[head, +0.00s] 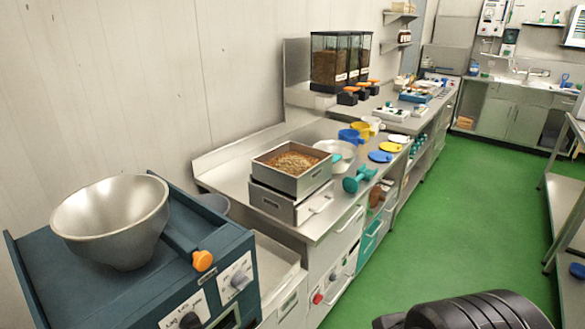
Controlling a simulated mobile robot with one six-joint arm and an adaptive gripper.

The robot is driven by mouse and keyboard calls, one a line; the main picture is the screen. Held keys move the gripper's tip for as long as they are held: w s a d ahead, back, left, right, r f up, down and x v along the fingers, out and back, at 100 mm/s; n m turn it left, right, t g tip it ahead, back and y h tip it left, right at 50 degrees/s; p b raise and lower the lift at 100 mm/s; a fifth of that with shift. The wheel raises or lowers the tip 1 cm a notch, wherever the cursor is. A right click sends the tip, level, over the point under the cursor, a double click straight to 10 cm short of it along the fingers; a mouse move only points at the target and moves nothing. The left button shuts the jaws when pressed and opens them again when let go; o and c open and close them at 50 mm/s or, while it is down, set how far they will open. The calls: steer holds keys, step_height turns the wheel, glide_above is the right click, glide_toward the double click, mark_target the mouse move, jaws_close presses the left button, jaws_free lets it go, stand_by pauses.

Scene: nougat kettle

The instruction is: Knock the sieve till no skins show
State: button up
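A square metal sieve box (318,175) holds a layer of brown nut pieces (292,162). It sits on a second, wider metal box (270,206) with a front handle, on the steel counter. Whether any skins lie among the pieces is too small to tell. A teal tool (358,179) with a thick head, like a mallet, lies just right of the sieve, apart from it. My gripper's fingers are not in view; only a black, ribbed part of my arm shows at the bottom right, well away from the sieve.
A blue cooker with a large metal bowl (110,215) and an orange-tipped lever (202,260) stands in the left foreground. A white bowl (336,150), cups and coloured discs stand behind the sieve. Dispensers (340,60) stand farther back. The green floor (440,200) is clear.

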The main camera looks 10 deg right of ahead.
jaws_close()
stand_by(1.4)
